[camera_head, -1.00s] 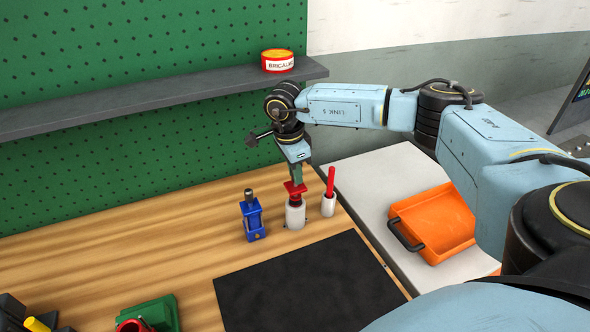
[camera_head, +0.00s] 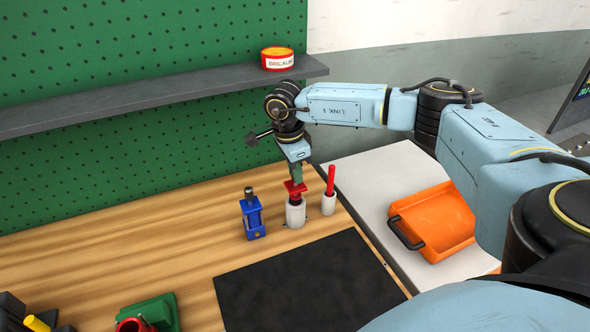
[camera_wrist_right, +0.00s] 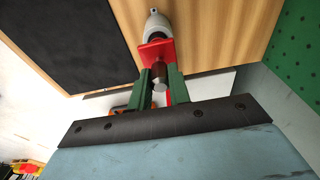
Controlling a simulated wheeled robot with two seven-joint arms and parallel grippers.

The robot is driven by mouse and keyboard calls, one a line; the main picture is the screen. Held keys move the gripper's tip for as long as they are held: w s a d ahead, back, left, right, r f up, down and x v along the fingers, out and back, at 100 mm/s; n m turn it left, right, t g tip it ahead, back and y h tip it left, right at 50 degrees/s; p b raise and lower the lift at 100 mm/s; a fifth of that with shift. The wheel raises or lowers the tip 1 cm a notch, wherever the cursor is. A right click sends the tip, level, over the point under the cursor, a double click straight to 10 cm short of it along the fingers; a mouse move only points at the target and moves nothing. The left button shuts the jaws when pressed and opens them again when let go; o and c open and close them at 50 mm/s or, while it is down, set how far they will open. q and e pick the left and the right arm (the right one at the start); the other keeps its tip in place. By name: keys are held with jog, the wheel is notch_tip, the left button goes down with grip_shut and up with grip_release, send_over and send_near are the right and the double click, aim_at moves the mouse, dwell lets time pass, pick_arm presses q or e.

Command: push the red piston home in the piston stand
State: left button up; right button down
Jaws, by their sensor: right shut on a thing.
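The red piston (camera_head: 294,188) stands upright at the mouth of the white piston stand (camera_head: 295,214), its lower part inside the stand. Red still shows above the stand's rim. My right gripper (camera_head: 296,178) points down from above and is shut on the top of the piston. In the right wrist view, the green fingers of my right gripper (camera_wrist_right: 160,80) close around the piston's dark stem behind its red plate (camera_wrist_right: 157,51). The pale stand (camera_wrist_right: 154,24) is just beyond the plate. I cannot tell how deep the piston sits. My left gripper is out of view.
A blue fixture (camera_head: 252,217) stands close left of the stand, and a white holder with a red rod (camera_head: 330,182) close right. A black mat (camera_head: 305,285) lies in front. An orange tray (camera_head: 440,220) is on the pale side table. A grey shelf (camera_head: 150,98) runs behind.

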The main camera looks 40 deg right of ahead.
dwell(0.4)
jog(key=c, duration=1.2)
grip_release()
jog(key=shift+c, duration=0.2)
notch_tip(320, 180, up, 13)
jog(key=a, duration=0.1)
jog(key=shift+w+a+r+b, duration=0.2)
jog(key=shift+w+a+b, duration=0.1)
jog(key=shift+b, duration=0.1)
